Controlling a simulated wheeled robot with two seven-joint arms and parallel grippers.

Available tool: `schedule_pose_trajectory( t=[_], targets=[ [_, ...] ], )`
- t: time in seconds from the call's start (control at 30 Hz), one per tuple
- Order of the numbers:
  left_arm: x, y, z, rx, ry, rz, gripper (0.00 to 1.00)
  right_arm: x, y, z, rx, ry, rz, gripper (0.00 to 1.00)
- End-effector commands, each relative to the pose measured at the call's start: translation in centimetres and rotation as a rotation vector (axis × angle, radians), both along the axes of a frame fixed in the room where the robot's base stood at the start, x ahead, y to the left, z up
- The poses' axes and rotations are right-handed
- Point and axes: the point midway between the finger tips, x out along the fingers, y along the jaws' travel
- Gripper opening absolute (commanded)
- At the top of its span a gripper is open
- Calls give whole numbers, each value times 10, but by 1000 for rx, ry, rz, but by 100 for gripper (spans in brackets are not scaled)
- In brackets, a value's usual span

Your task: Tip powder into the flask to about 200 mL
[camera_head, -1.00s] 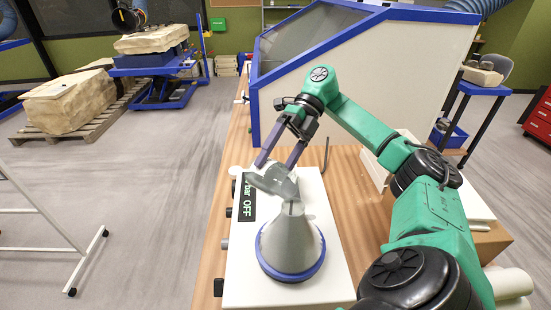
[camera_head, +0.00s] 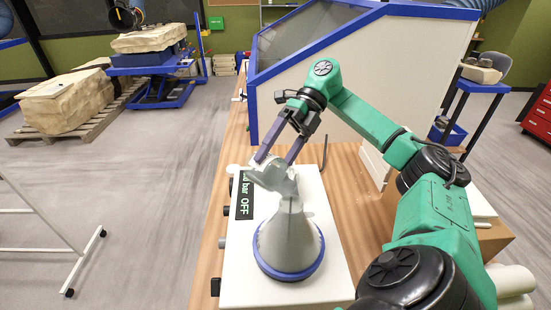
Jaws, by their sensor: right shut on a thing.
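A white cone-shaped flask (camera_head: 288,240) with a blue ring at its foot stands upright on a white unit on the bench. My right gripper (camera_head: 276,165) is above the flask's neck, its two purple fingers shut on a clear, greyish vessel (camera_head: 273,180). The vessel is tilted and its lower right end is over or at the flask's mouth; I cannot tell whether they touch. The powder and its level in the flask cannot be made out. My left gripper is out of view.
The white unit (camera_head: 320,280) has a black display (camera_head: 245,196) reading "bar OFF" and knobs along its left edge. A large blue-edged cabinet (camera_head: 360,90) stands behind on the wooden bench (camera_head: 345,185). Floor to the left is mostly clear.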

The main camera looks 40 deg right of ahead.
Motion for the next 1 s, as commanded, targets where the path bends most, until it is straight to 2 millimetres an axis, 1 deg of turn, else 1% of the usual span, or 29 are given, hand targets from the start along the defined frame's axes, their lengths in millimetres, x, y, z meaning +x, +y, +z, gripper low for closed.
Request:
schedule_pose_trajectory(
  t=[1.0],
  targets=[
    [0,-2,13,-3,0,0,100,-3,0,3,4,-71,-1,0]
  ],
)
